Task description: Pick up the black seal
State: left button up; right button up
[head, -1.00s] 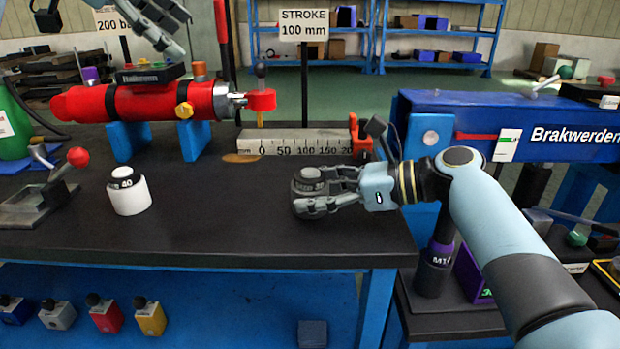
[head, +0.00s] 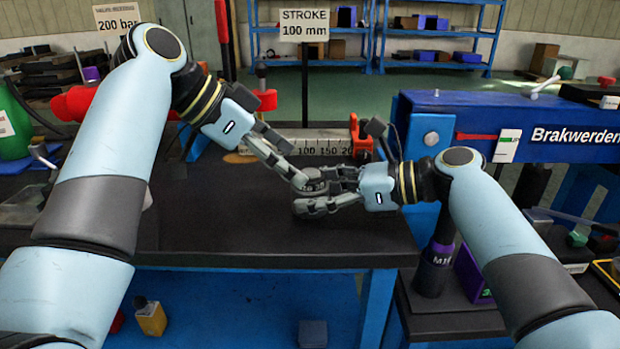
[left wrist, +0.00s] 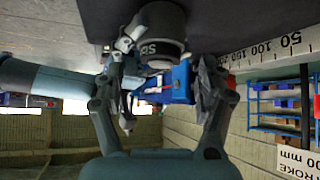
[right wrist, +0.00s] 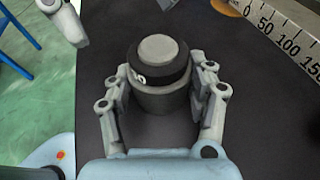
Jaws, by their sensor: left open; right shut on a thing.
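A black seal ring (right wrist: 165,75) sits around the upper part of a grey cylinder (right wrist: 165,100) that stands on the dark bench top. My right gripper (right wrist: 163,88) is shut on the cylinder's grey body, below the seal, one finger on each side. My left gripper (head: 300,181) is open, its fingers reaching down from the upper left to the cylinder's top. In the left wrist view the seal (left wrist: 158,49) shows upside down between the left fingers. I cannot tell whether they touch it. In the head view the fingers partly hide the seal.
A long ruler (head: 320,147) with a red stop (head: 361,135) lies behind the cylinder. A red hydraulic cylinder (head: 75,103) and a blue beam (head: 500,120) flank the bench. The front bench top (head: 230,235) is clear. My left arm covers much of the left side.

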pick_arm(q)
jog(key=shift+x, duration=1.6)
jog(key=c, duration=1)
